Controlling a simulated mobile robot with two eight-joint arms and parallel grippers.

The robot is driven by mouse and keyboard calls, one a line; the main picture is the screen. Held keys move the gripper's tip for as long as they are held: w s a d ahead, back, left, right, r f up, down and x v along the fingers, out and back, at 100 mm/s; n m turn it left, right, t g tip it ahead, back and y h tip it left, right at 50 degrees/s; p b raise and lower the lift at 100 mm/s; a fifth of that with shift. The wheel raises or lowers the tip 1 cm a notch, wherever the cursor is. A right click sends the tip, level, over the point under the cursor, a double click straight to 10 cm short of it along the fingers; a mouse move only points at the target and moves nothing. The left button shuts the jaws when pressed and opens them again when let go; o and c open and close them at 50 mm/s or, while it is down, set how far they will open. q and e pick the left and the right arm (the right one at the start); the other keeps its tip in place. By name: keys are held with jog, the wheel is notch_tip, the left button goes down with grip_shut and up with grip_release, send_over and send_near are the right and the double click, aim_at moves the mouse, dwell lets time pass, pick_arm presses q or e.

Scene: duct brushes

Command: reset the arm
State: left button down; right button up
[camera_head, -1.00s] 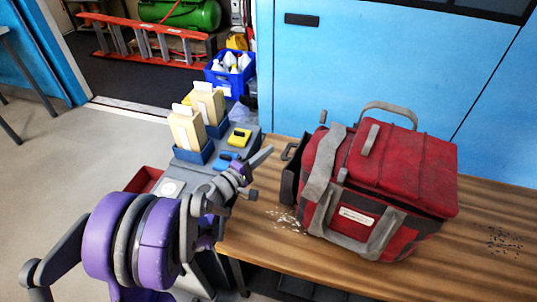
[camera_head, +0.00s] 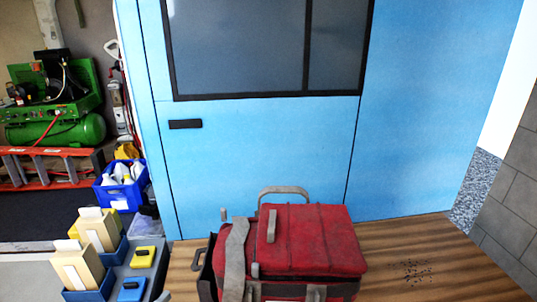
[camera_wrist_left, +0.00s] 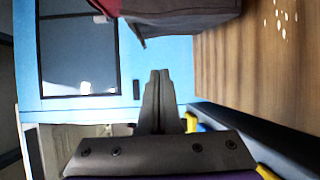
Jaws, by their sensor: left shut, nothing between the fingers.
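My left gripper (camera_wrist_left: 159,74) shows only in the left wrist view. Its two dark fingers are together, shut and empty. The wrist view is turned sideways. The red tool bag (camera_wrist_left: 185,12) is at its top, apart from the fingers, and the wooden table (camera_wrist_left: 235,75) is at its right. My left arm is out of the head view, and my right gripper shows in neither view.
In the head view the red bag (camera_head: 305,240) stands on the wooden table (camera_head: 440,255). Yellow boxes in blue holders (camera_head: 85,290), a yellow device (camera_head: 143,257) and a blue one (camera_head: 132,290) sit left of it. A blue cabinet (camera_head: 260,140) stands behind.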

pick_arm(q)
jog(key=s+d+f+m+g, duration=0.2)
jog(key=s+d+m+g, duration=0.1)
jog(key=s+d, duration=0.1)
jog(key=s+d+f+m+g, duration=0.2)
jog(key=s+d+m+g, duration=0.2)
jog(key=d, duration=0.2)
jog(key=s+d+f+m+g, duration=0.2)
jog(key=s+d+m+g, duration=0.1)
jog(key=d, duration=0.3)
jog(key=shift+s+f+m+g+y, duration=0.35)
jog(key=shift+s+m, duration=0.25)
jog(key=shift+s, duration=0.2)
jog(key=s+a+m+g+y, duration=0.2)
jog(key=s+m+y, duration=0.2)
jog(key=s, duration=0.3)
notch_tip(320, 180, up, 22)
jog(key=w+t+p, duration=0.1)
jog(key=p, duration=1.8)
jog(key=shift+w+a+r, duration=0.15)
jog(key=shift+w+a, duration=0.25)
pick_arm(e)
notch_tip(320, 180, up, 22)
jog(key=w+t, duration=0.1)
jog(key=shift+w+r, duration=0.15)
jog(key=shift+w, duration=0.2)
